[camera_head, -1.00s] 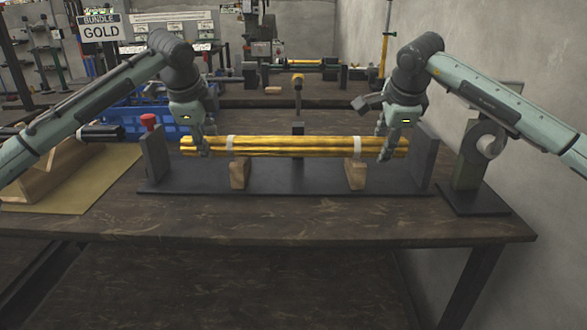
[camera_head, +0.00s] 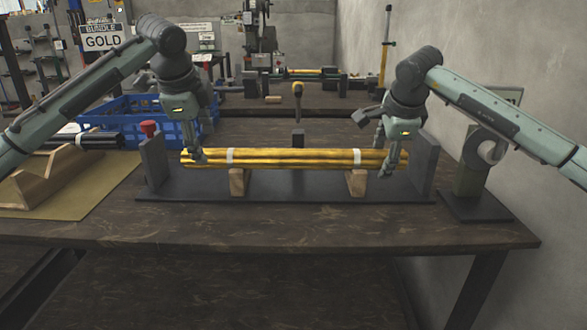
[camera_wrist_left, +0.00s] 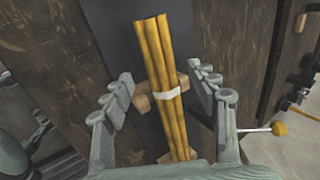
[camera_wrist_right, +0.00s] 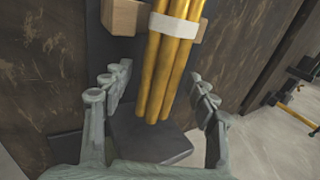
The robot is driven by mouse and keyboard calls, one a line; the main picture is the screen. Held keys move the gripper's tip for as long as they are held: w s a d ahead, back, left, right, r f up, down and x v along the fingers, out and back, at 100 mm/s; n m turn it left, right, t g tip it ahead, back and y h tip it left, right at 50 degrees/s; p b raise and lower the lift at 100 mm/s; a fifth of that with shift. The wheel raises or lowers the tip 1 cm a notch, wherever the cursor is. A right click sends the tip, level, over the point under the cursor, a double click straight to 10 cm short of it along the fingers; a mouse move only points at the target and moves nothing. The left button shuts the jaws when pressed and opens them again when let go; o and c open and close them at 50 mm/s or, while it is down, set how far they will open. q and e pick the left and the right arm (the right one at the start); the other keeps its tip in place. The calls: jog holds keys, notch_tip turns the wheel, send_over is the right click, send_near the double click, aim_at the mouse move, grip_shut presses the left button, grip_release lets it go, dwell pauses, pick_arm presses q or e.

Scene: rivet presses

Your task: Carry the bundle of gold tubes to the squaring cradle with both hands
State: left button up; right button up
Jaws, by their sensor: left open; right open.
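The bundle of gold tubes (camera_head: 295,158), with two white bands, lies level across two wooden blocks (camera_head: 237,182) (camera_head: 356,182) on a dark base (camera_head: 295,190) between two upright end plates. I take this fixture to be the squaring cradle. My left gripper (camera_head: 197,158) is at the bundle's left end. In the left wrist view, its open fingers (camera_wrist_left: 160,95) stand apart on either side of the tubes. My right gripper (camera_head: 388,165) is at the right end. In the right wrist view, its open fingers (camera_wrist_right: 155,90) also straddle the bundle with gaps.
A red button (camera_head: 149,127) tops a post by the left plate. A wooden V-shaped rest (camera_head: 55,175) and a blue crate (camera_head: 135,120) are at the left. A grey machine (camera_head: 478,170) stands right. The bench front (camera_head: 270,225) is clear.

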jog(key=shift+s+r, duration=0.1)
jog(key=shift+r, duration=0.1)
pick_arm(q)
jog(key=v, duration=0.7)
pick_arm(e)
jog(key=v, duration=1.1)
jog(key=shift+s+r, duration=0.15)
jog(key=shift+r, duration=0.1)
pick_arm(q)
jog(key=shift+s, duration=0.1)
